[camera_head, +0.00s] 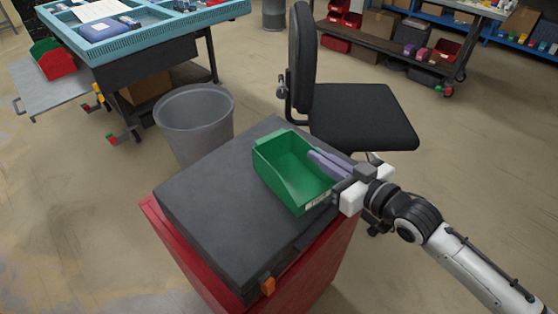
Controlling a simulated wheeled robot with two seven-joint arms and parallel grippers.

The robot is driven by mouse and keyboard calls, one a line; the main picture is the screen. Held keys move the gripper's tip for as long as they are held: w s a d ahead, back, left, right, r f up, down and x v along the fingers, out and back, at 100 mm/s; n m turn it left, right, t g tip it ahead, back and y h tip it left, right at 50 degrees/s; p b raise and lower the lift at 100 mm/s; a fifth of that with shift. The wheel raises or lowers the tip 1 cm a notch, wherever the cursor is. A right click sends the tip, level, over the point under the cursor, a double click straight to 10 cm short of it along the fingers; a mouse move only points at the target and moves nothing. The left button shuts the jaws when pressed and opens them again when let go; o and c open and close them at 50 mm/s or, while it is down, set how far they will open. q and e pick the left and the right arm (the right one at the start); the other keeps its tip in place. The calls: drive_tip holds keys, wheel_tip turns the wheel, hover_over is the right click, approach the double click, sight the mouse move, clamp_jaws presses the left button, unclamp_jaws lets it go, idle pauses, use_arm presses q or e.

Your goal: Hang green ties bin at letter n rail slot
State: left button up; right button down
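A green bin (279,167) stands on the dark grey top of a red cabinet, toward its right side. It is open at the top and looks empty, with a small pale label on its near edge. My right gripper (318,159) comes in from the right, its lavender fingers at the bin's right rim. The fingers lie close together, and I cannot tell whether the bin wall is between them. My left gripper is not in view. I cannot make out a lettered rail or slot.
The red cabinet (322,268) has a dark top (205,205) with free room left of the bin. A grey waste bin (196,128) and a black chair (362,117) stand close behind. A teal-topped workbench (165,27) is at back left, shelving (395,52) at back right.

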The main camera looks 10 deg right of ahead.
drive_tip(key=shift+f+v, duration=0.1)
drive_tip(key=shift+v, duration=0.9)
drive_tip(key=shift+f+v, duration=0.15)
drive_tip(key=shift+v, duration=0.9)
